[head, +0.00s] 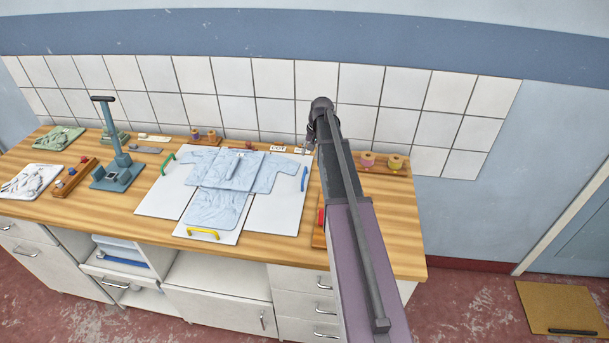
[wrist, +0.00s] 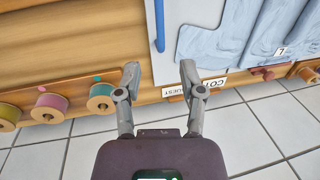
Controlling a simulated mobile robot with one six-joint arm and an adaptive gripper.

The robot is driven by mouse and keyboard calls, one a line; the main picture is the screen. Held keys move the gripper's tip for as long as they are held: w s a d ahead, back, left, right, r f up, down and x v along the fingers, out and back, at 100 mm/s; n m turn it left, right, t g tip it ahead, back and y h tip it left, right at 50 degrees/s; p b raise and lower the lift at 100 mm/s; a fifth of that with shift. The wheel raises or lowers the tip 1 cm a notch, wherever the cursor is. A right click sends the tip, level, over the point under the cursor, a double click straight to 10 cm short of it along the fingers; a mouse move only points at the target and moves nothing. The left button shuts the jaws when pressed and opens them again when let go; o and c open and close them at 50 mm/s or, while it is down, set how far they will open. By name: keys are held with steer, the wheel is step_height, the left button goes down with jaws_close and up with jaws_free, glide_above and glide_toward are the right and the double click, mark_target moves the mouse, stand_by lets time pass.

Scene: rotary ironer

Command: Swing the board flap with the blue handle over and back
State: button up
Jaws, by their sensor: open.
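The folding board lies flat on the wooden worktop, with a light blue shirt (head: 228,175) spread over it. Its right white flap (head: 274,213) carries the blue handle (head: 304,179) along its outer right edge. The flap also shows in the wrist view (wrist: 192,15), with the blue handle (wrist: 159,28) at its edge. My gripper (wrist: 160,70) is open and empty, its two fingers apart. In the wrist picture the handle lies straight ahead of the gap between the fingertips, not between them. In the head view my arm hides most of the gripper.
A green handle (head: 168,163) and a yellow handle (head: 203,233) sit on the other flaps. A spool rack (head: 382,166) stands at the right back, by the tiled wall (head: 405,90). Small labels lie behind the board. A blue-grey press (head: 116,172) stands at left.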

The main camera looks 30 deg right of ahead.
mark_target(305, 172)
steer(key=shift+w+a+f+b, duration=0.15)
steer(key=shift+a+f+b, duration=0.1)
steer(key=shift+f+b, duration=1.15)
steer(key=shift+w+a+f+b, duration=0.2)
steer(key=shift+a+f+b, duration=0.05)
steer(key=shift+f+b, duration=1.2)
steer(key=shift+w+a+f+b, duration=0.15)
steer(key=shift+a+f+b, duration=0.1)
steer(key=shift+f+b, duration=1.15)
steer(key=shift+f, duration=0.15)
jaws_close()
